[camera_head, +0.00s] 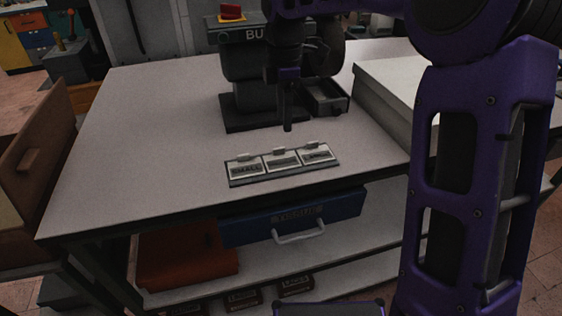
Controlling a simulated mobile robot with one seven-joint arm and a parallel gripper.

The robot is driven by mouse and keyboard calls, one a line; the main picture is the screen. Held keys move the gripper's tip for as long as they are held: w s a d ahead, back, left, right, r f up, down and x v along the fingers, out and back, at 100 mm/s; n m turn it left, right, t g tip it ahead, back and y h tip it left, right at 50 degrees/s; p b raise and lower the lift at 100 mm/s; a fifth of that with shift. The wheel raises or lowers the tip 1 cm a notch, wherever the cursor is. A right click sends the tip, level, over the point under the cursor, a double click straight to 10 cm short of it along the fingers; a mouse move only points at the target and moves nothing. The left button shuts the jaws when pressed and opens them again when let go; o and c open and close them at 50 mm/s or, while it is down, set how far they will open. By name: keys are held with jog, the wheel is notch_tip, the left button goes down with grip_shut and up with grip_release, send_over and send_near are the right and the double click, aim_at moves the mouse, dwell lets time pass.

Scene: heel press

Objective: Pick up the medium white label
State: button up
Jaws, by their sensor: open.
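A dark label holder (285,175) lies near the front edge of the workbench with three white labels side by side. The left label (245,168) reads SMALL. The medium white label (282,160) is the middle one, its print too small to read clearly. The right label (317,153) is also hard to read. Each has a small raised tab at its back edge. My gripper (288,127) points down, open and empty, behind and above the middle label and apart from it. Its fingers overlap in this view, so the gap between them is hidden.
A dark press (246,75) with a red top and a small open box (325,95) stand behind my gripper. A pale grey case (390,85) is at the right. A blue drawer (290,218) hangs below the front edge. The bench's left side is clear.

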aim_at(284, 147)
jog(key=shift+f, duration=0.9)
jog(key=shift+s+f+b, duration=0.25)
jog(key=shift+f+b, duration=0.1)
jog(key=shift+f, duration=1)
jog(key=shift+s+f+b, duration=0.25)
jog(key=shift+f+b, duration=0.1)
jog(key=shift+f, duration=0.95)
jog(key=shift+a, duration=0.1)
jog(key=shift+c, duration=0.3)
grip_shut()
